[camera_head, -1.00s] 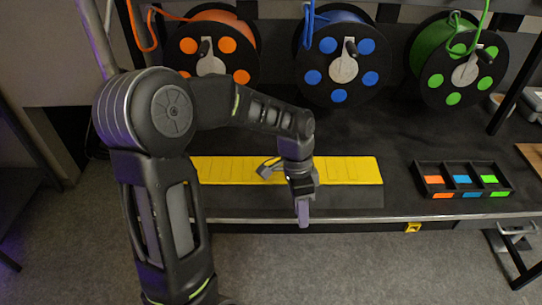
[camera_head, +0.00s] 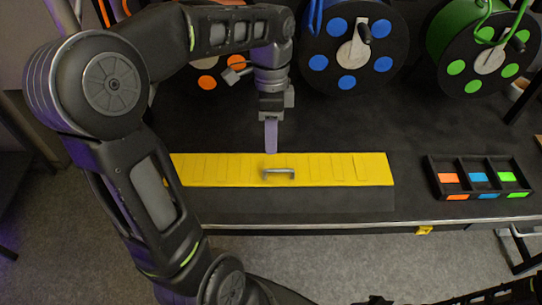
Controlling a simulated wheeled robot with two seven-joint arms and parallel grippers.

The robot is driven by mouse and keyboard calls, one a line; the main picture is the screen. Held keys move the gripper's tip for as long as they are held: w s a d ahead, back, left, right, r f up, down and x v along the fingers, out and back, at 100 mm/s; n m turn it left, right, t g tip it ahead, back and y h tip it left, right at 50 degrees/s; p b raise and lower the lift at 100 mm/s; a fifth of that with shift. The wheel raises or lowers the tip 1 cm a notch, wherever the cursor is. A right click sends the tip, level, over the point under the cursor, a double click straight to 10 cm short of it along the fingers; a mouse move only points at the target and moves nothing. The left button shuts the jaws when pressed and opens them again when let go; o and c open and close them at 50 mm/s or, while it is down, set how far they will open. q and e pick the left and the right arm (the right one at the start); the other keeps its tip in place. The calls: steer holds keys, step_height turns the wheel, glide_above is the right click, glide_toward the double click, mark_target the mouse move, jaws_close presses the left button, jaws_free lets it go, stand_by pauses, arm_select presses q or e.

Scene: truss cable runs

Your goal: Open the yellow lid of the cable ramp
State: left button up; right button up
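The cable ramp's yellow lid (camera_head: 330,170) is a long flat panel on the dark tabletop. It lies flat and looks closed. A grey bar handle (camera_head: 278,172) stands near its middle, towards the front edge. My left gripper (camera_head: 271,137) points down just behind the lid's back edge, beyond the handle and apart from it. Its fingers line up as one purple-grey shape, so their opening cannot be seen. It holds nothing that I can see. Dark parts of mine show at the lower right edge, but no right gripper can be made out.
Cable reels with orange, blue (camera_head: 352,45) and green (camera_head: 480,50) dots stand along the back. A black three-part tray (camera_head: 478,178) with coloured pieces sits to the right.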

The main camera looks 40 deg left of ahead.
arm_select(q)
glide_above(271, 176)
step_height(271, 176, down, 8)
steer(key=shift+r, duration=0.1)
stand_by(0.3)
steer(key=shift+c, duration=0.3)
jaws_close()
stand_by(1.1)
